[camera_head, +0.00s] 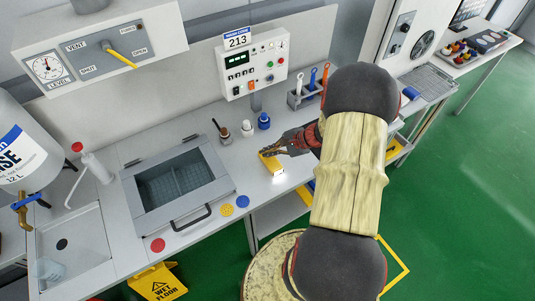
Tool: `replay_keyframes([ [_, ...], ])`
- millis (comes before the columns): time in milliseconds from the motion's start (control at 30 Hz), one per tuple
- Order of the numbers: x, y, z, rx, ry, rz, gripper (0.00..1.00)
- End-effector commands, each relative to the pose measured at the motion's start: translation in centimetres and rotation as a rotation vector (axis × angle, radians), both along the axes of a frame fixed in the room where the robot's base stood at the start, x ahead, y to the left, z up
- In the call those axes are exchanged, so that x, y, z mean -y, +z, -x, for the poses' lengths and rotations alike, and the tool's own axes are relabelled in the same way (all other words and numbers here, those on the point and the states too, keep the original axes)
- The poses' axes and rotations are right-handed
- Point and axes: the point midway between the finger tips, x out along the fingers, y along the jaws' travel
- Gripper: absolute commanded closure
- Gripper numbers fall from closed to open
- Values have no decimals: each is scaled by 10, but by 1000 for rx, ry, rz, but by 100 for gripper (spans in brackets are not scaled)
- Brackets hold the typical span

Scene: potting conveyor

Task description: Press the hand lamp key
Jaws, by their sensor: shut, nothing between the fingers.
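A small yellow block-shaped thing, seemingly the hand lamp (270,163), lies on the grey bench top near its front edge. A bright white glow shows on the bench just below its front end. My gripper (271,152) reaches in from the right with its fingers shut and empty. Its tips are at the upper side of the yellow lamp; I cannot tell whether they touch it. The lamp's key is too small to make out or is hidden by the fingers.
A control box marked 213 (253,65) stands behind. Small bottles, one with a blue cap (264,121), stand left of my gripper. A lidded basin (178,185) and yellow (227,210) and blue (242,201) discs lie further left. A tool holder (303,97) stands behind my arm.

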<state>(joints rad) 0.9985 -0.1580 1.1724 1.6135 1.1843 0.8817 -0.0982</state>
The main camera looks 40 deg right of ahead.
Motion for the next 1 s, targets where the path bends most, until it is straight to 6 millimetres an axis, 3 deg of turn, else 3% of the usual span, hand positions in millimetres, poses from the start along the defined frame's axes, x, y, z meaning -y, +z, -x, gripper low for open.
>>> replay_keyframes([
  [1000, 0, -9, 0, 0, 0, 0, 100],
])
